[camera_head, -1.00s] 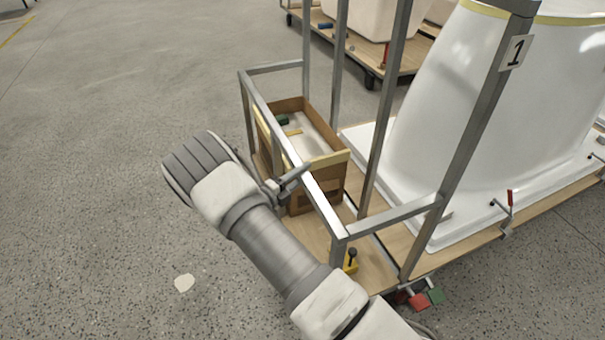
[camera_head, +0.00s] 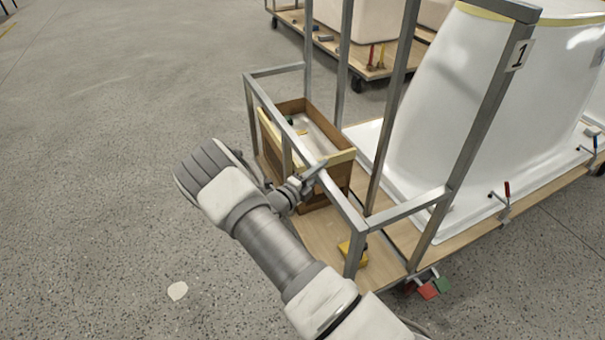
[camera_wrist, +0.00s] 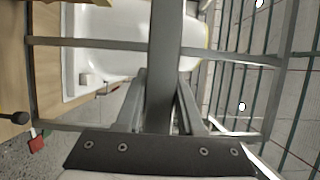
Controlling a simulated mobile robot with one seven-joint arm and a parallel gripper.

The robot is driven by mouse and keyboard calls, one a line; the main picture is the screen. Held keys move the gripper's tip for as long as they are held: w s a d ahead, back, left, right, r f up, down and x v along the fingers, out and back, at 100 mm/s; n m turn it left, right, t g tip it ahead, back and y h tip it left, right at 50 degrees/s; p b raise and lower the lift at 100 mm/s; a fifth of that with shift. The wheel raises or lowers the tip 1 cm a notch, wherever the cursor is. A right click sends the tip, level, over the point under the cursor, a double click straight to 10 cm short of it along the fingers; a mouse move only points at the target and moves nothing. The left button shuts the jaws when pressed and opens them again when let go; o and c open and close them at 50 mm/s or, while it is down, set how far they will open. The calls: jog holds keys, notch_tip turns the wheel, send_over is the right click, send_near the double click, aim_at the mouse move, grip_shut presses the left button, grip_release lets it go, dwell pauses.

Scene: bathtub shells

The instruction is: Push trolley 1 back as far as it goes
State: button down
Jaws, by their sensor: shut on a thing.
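Trolley 1 has a wooden deck (camera_head: 318,236), a grey metal frame and a label "1" (camera_head: 519,56) on an upright. It carries a white bathtub shell (camera_head: 455,130). My gripper (camera_head: 312,178) is at the near-left rail (camera_head: 335,197) of the frame, shut on it. In the wrist view the rail (camera_wrist: 163,70) runs between my two fingers (camera_wrist: 160,108). Red and green pedals (camera_head: 430,289) show under the deck's near corner. The rail hides part of an open wooden box (camera_head: 330,190) on the deck.
Another trolley (camera_head: 385,66) with white shells stands behind trolley 1, with a floor gap between. A yellow block (camera_head: 352,252) lies on the near deck. Red-handled clamps (camera_head: 505,195) line the right deck edge. Open concrete floor (camera_head: 120,150) lies to the left.

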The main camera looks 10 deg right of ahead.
aim_at(326, 192)
jog(key=w+d+p, duration=0.1)
jog(key=w+d, duration=0.1)
jog(key=d, duration=1.4)
jog(key=shift+w+d, duration=0.15)
jog(key=shift+w, duration=0.1)
jog(key=shift+f, duration=0.1)
jog(key=c, duration=0.5)
grip_release()
jog(key=shift+w, duration=0.1)
jog(key=shift+w, duration=0.1)
jog(key=p+v, duration=0.4)
jog(key=v, duration=1.3)
jog(key=shift+a, duration=0.3)
